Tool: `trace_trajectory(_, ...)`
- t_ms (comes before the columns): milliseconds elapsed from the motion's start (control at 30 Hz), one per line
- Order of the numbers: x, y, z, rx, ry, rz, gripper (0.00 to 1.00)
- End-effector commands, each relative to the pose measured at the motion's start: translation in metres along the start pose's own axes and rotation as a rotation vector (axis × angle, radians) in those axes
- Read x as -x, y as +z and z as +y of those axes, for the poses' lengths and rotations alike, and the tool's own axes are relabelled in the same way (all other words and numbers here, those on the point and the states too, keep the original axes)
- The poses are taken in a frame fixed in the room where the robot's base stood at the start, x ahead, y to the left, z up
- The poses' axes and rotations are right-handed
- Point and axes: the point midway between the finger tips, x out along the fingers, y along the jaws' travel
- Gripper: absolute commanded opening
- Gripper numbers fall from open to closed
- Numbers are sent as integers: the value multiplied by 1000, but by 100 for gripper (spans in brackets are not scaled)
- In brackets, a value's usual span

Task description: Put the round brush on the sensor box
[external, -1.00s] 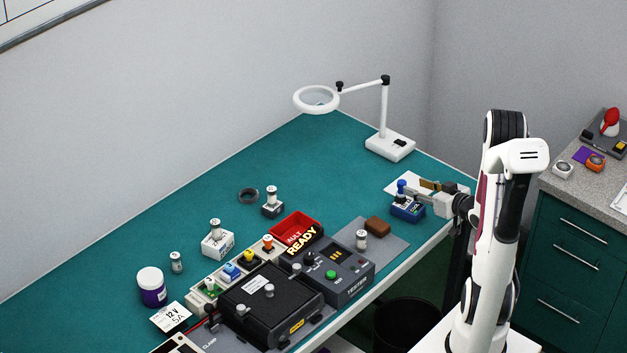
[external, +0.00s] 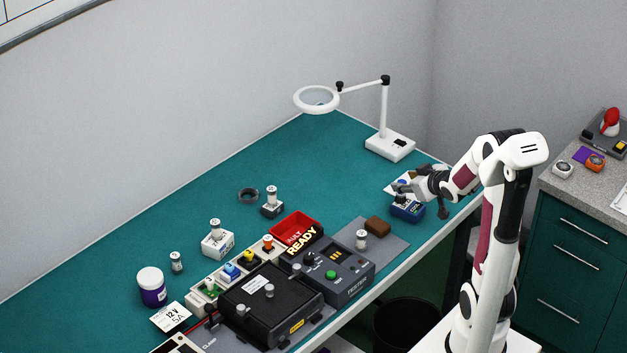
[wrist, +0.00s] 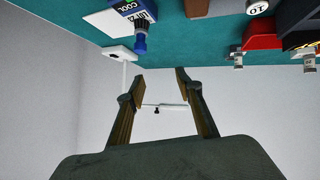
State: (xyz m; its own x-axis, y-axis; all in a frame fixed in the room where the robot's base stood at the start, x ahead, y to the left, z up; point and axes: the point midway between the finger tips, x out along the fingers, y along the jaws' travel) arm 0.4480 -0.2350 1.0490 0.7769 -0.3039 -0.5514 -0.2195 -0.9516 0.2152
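No object is clearly recognisable as the round brush or the sensor box. A blue box marked COOL (external: 407,211) sits near the table's right end, with a blue knob-like piece above it that is partly hidden by my gripper. The wrist view shows the box (wrist: 131,8) at its top edge, with the blue piece (wrist: 139,42) projecting from it. My gripper (wrist: 160,73) is open, with nothing between its fingers. In the external view my gripper (external: 401,188) is just above and beside the blue box; contact cannot be told.
A magnifier lamp (external: 384,120) stands behind. A brown block (external: 377,226) lies on the grey mat, near a tester (external: 340,272) and a red bin (external: 294,229). A side counter holds an orange piece (external: 596,163) and a red-topped object (external: 611,120). The table's back left is clear.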

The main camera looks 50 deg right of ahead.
Motion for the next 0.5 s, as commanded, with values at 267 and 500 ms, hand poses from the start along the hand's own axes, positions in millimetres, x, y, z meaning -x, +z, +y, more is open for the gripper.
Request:
trace_trajectory(267,45,-12,-30,12,6,-88,36)
trace_trajectory(500,89,-10,-61,5,-22,-170,36)
